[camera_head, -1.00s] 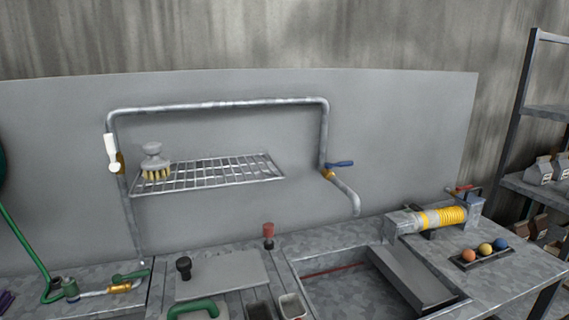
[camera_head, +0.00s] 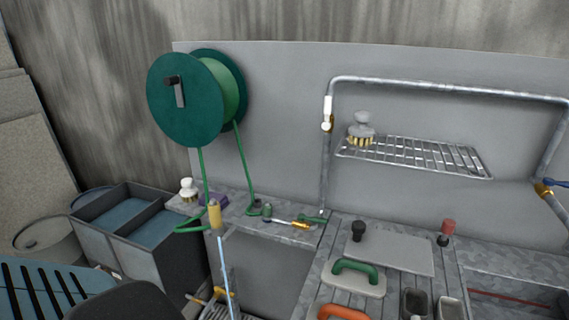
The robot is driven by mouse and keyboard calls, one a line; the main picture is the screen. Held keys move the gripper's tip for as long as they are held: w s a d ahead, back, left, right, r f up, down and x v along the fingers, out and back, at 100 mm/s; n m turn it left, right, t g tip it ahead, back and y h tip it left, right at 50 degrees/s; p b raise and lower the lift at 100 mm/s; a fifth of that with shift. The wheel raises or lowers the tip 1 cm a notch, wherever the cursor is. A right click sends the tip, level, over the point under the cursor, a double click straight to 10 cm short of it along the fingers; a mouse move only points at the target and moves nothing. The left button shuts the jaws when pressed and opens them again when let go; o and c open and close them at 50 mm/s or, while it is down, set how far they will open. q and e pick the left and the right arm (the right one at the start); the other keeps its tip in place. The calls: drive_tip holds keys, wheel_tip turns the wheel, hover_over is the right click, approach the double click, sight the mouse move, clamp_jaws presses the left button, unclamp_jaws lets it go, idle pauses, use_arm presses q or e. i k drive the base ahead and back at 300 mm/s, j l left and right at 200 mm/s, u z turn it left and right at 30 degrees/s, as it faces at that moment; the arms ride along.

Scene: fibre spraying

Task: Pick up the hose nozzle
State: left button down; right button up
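The hose nozzle (camera_head: 288,223) lies on the metal bench below the hose reel. It has a green end, a brass-coloured middle and a pale tube. Its grey-green connector (camera_head: 266,209) is at the left, close to the green hose (camera_head: 242,172). The hose comes down from a large dark green reel (camera_head: 187,99) on the grey wall panel. Neither of my grippers is in view, so I cannot see whether they are open or shut.
A wire shelf (camera_head: 418,157) with a brush (camera_head: 361,131) is on the panel beside a grey pipe (camera_head: 450,90). A yellow-handled tool (camera_head: 214,213) stands upright before the bench. A green-handled float (camera_head: 357,276) is on the bench right of the nozzle.

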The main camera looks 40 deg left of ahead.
sight(213, 206)
drive_tip(key=u, duration=1.75)
drive_tip(key=k+j+z, duration=0.15)
drive_tip(key=k+j, duration=0.2)
drive_tip(key=i+j, duration=0.35)
drive_tip(key=j, duration=0.15)
drive_tip(key=i+j, duration=0.3)
drive_tip(key=j, duration=0.2)
